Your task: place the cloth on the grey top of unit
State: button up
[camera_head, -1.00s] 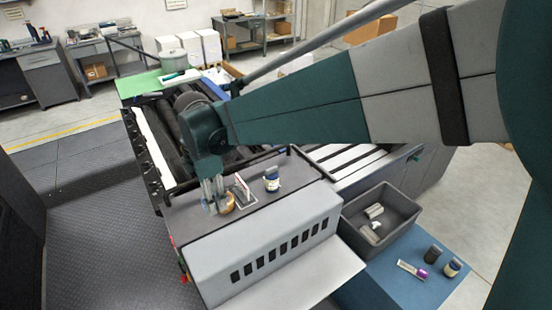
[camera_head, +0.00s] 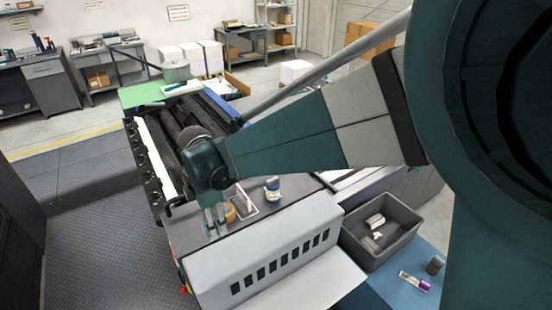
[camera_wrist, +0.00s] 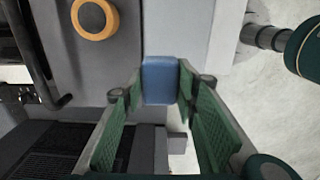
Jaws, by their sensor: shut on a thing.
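My gripper (camera_head: 215,218) points down over the left part of the unit's grey top (camera_head: 187,236) in the head view. In the wrist view my gripper (camera_wrist: 156,92) has its green-padded fingers on either side of a small blue block-like piece, which I take to be the folded cloth (camera_wrist: 160,72). The grey top (camera_wrist: 115,62) lies behind it in that view. I cannot tell whether the cloth touches the top. In the head view the cloth cannot be made out.
A tan tape roll (camera_head: 230,213) lies beside the gripper; it also shows in the wrist view (camera_wrist: 95,18). A white-and-blue jar (camera_head: 272,189) stands farther right on the top. A grey bin (camera_head: 385,262) with pale pieces stands on the right. My arm hides part of the scene.

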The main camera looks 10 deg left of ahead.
send_over(220, 250)
jog(key=shift+a+f, duration=0.15)
jog(key=shift+f, duration=2.6)
jog(key=shift+f, duration=0.1)
jog(key=shift+f, duration=2)
jog(key=shift+f, duration=0.25)
jog(key=o, duration=0.8)
jog(key=shift+c, duration=0.2)
jog(key=shift+r, duration=0.15)
jog(key=shift+r, duration=6.1)
